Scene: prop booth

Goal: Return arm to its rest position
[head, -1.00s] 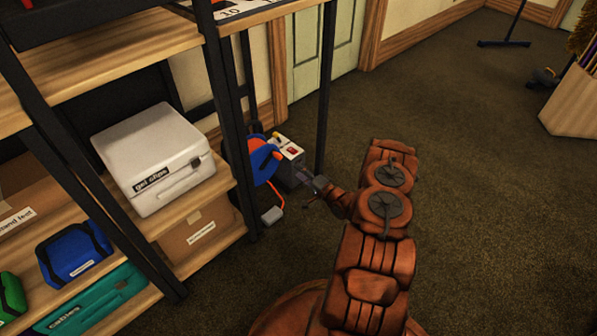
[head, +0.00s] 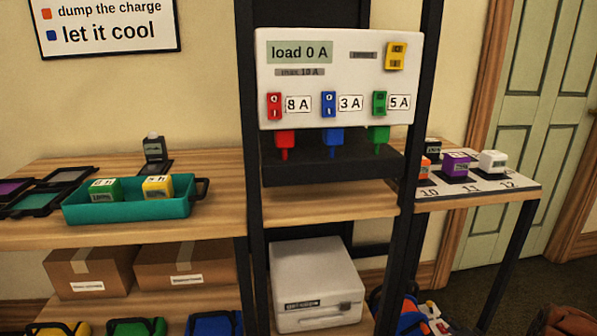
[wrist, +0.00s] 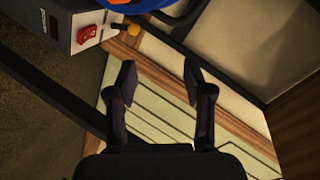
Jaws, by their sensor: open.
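My gripper (wrist: 157,85) shows in the wrist view with its two dark fingers spread apart and nothing between them. Past the fingers are the pale green door panel and wood trim. A grey box with a red rocker switch (wrist: 88,35) and a yellow knob (wrist: 133,30) lies up and left of the fingers, apart from them. In the head view my gripper is out of sight.
A shelf unit holds a white power panel (head: 340,85) with red, blue and green plugs below it, a teal tray (head: 130,211) with green and yellow blocks, and a white case (head: 317,285). A numbered board (head: 515,187) carries several blocks. Black shelf posts (head: 250,160) stand in front.

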